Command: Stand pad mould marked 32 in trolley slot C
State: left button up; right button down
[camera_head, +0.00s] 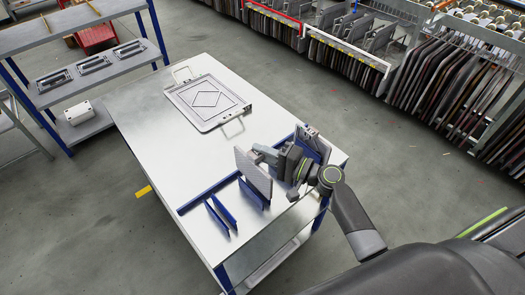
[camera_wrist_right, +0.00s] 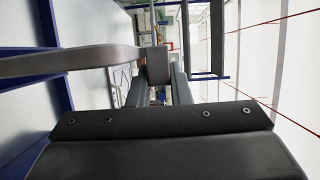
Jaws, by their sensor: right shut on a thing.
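My right gripper (camera_head: 262,153) reaches in from the right over the near end of a metal-topped table (camera_head: 160,135). It is shut on a grey rectangular pad mould (camera_head: 254,174), which stands upright and slightly tilted among blue dividers (camera_head: 221,213). In the right wrist view a grey bar (camera_wrist_right: 80,60), likely the mould's edge, crosses to the fingers (camera_wrist_right: 160,92). Another mould (camera_head: 314,142) stands behind the gripper at the table's right side. I cannot read any number or slot letter. Whether the held mould's lower edge touches the table is unclear. My left gripper is not in view.
A flat framed plate with a diamond mark (camera_head: 207,100) lies at the table's far end. A shelf rack (camera_head: 75,75) with several small trays stands at left. Racks of upright panels (camera_head: 450,85) stand at back right. The table's middle is clear.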

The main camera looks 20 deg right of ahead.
notch_tip(320, 180, down, 7)
jog(key=b, duration=0.6)
jog(key=shift+r, duration=0.1)
dwell(0.3)
jog(key=c, duration=1.3)
grip_release()
jog(key=shift+o, duration=0.2)
jog(key=b+v, duration=0.7)
jog(key=v, duration=1)
jog(key=shift+d, duration=0.2)
